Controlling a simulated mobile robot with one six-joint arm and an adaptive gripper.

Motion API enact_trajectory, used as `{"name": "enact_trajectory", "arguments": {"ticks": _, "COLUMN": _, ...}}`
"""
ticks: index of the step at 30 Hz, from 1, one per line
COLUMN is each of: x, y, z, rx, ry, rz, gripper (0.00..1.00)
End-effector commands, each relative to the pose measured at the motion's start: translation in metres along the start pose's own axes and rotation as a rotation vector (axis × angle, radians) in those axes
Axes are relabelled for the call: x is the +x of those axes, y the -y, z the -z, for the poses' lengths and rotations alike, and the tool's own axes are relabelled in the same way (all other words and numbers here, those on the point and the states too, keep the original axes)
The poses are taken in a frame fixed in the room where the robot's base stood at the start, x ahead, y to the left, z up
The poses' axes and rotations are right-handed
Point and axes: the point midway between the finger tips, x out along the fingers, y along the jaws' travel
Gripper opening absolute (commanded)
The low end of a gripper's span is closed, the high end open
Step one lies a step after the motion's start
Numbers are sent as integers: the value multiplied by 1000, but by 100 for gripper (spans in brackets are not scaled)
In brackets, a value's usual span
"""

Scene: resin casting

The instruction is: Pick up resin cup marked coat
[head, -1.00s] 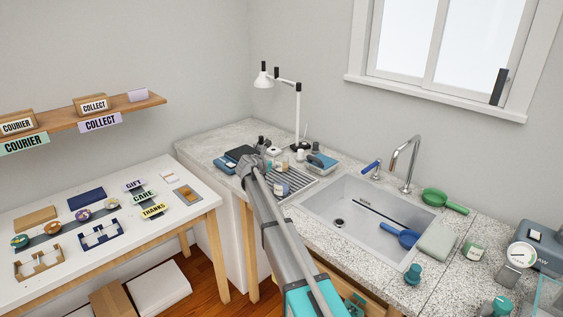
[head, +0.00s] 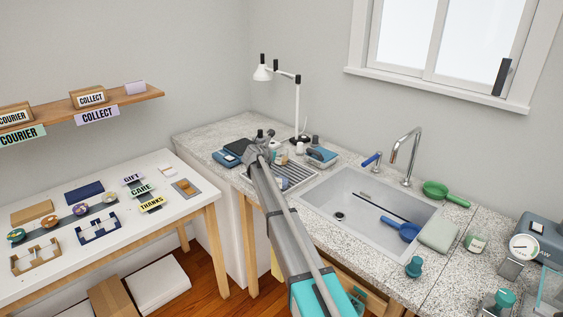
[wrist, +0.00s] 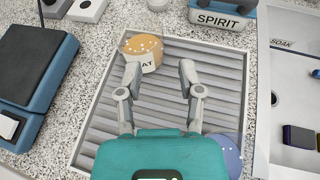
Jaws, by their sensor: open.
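A cup with a speckled tan top and a white label (wrist: 143,52) stands at the far left of the slatted rack. Its label shows the letters "AT"; the rest is hidden by my left finger. In the head view a small tan cup with a white label (head: 282,157) shows just right of my arm's end. My gripper (wrist: 160,74) is open and empty over the rack, its fingers short of the cup, with the left finger overlapping the cup's lower edge in the picture. I cannot tell whether they touch. A blue speckled round top (wrist: 229,153) shows beside my gripper's body at lower right.
The ribbed rack (wrist: 105,125) lies between a blue scale-like device (wrist: 40,75) on the left and the sink (head: 350,225) on the right. A block labelled SPIRIT (wrist: 220,20) stands behind. A lamp (head: 297,100) rises at the back. Most slats are bare.

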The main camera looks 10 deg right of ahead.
Motion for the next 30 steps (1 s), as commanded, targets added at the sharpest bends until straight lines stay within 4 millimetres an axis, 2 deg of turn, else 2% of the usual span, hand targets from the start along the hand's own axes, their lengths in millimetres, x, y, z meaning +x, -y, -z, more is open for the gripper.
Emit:
{"name": "enact_trajectory", "arguments": {"ticks": 1, "x": 11, "y": -1, "z": 2, "rx": 0, "ry": 0, "rz": 1, "gripper": 48}}
{"name": "enact_trajectory", "arguments": {"ticks": 6, "x": 30, "y": -1, "z": 1, "rx": -1, "ry": 1, "rz": 0, "gripper": 48}}
{"name": "enact_trajectory", "arguments": {"ticks": 23, "x": 39, "y": 1, "z": 0, "rx": 0, "ry": 0, "rz": 1, "gripper": 48}}
{"name": "enact_trajectory", "arguments": {"ticks": 30, "x": 62, "y": 1, "z": 0, "rx": 0, "ry": 0, "rz": 1, "gripper": 48}}
